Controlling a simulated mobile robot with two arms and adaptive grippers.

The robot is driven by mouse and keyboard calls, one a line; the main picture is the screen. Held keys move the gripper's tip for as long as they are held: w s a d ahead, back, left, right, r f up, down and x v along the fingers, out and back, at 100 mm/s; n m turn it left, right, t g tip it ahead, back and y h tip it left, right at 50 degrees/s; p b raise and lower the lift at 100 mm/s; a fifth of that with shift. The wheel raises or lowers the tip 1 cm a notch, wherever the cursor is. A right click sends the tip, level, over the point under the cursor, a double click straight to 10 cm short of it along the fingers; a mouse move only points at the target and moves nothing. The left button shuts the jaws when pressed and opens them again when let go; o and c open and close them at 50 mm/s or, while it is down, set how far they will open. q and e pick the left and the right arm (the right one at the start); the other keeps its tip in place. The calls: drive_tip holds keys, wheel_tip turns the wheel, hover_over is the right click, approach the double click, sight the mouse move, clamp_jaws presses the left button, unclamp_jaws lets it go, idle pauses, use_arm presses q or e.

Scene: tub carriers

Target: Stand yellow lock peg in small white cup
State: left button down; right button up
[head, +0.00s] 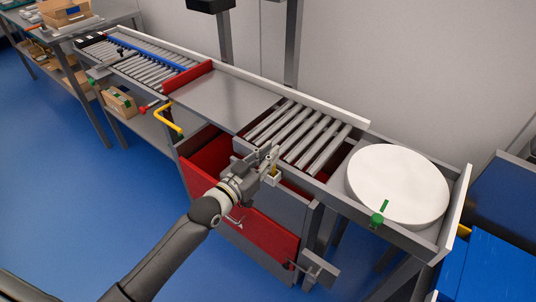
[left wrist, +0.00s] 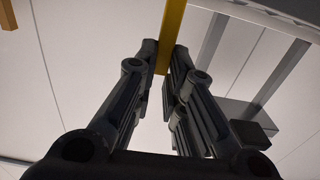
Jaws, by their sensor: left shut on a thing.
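My left gripper (head: 264,165) is at the front side of the conveyor, below the roller section. In the left wrist view its two fingers (left wrist: 167,75) are closed on the yellow lock peg (left wrist: 171,30), which shows as a straight yellow bar rising past the fingertips. My right gripper is not in view.
The roller section (head: 305,135) and a white round turntable (head: 398,186) with a green handle (head: 379,214) lie to the right. A bent yellow bar (head: 168,121) and an open red-lined bin (head: 208,157) are to the left. Blue floor (head: 90,200) is clear at the left.

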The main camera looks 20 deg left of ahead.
use_arm(q)
drive_tip(key=shift+f, duration=0.3)
drive_tip(key=c, duration=1.5)
unclamp_jaws()
drive_tip(key=shift+r, duration=0.1)
drive_tip(key=v, duration=1.2)
drive_tip(key=shift+r, duration=0.45)
